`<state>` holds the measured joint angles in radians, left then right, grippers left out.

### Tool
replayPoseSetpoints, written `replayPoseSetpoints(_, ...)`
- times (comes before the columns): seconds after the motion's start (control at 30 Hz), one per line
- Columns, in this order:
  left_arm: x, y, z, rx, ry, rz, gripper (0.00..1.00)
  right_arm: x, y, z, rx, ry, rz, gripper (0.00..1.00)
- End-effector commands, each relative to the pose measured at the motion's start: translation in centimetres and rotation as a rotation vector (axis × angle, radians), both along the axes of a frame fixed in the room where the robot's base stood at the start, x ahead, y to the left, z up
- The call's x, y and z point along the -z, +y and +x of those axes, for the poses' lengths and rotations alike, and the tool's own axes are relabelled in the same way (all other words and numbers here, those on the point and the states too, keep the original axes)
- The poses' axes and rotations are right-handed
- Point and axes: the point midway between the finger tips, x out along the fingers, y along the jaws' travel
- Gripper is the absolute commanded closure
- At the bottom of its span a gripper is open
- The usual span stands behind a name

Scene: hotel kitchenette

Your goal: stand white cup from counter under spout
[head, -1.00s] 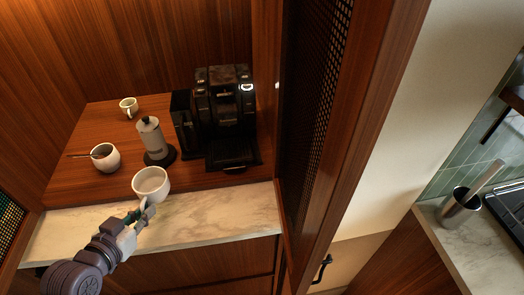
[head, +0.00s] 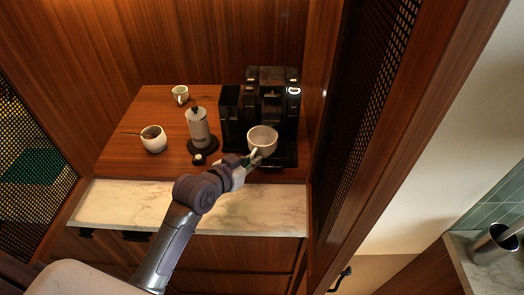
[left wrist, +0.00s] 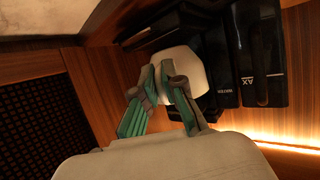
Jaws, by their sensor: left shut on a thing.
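The white cup (head: 262,138) is upright in the head view, in front of the black coffee machine (head: 268,78) and over the left part of its drip tray (head: 286,160). My left gripper (head: 248,160) is shut on the cup's handle side, from the front left. In the left wrist view the cup (left wrist: 181,60) shows beyond the green-padded fingers (left wrist: 163,78), with the machine (left wrist: 258,55) behind it. The cup hides the middle of the tray and the spout area; I cannot tell whether its base touches the tray. My right gripper is not in view.
The marble counter edge (head: 130,203) is clear.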

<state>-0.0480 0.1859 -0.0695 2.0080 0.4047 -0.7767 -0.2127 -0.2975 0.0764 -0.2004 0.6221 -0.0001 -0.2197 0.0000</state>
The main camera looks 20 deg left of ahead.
Motion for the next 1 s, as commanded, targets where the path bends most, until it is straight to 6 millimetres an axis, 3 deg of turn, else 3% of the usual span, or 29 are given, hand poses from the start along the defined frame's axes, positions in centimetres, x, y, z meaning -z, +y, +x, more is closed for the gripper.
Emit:
replayPoseSetpoints(0.37,-0.2,-1.5,4.6,0.001,-0.001,-0.001,1.0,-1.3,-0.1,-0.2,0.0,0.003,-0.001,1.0)
replayPoseSetpoints(0.5,1.4,-1.4,4.3,0.001,0.001,0.001,1.0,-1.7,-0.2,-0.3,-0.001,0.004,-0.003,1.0)
replayPoseSetpoints(0.87,1.9,-1.4,4.3,0.0,-0.001,0.001,1.0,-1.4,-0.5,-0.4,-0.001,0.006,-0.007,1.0)
replayPoseSetpoints(0.9,1.9,-1.4,4.3,0.0,0.0,0.001,0.86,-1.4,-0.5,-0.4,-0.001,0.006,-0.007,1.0)
replayPoseSetpoints(1.0,1.8,-1.4,4.3,0.001,0.0,0.001,0.7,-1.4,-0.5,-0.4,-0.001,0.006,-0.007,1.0)
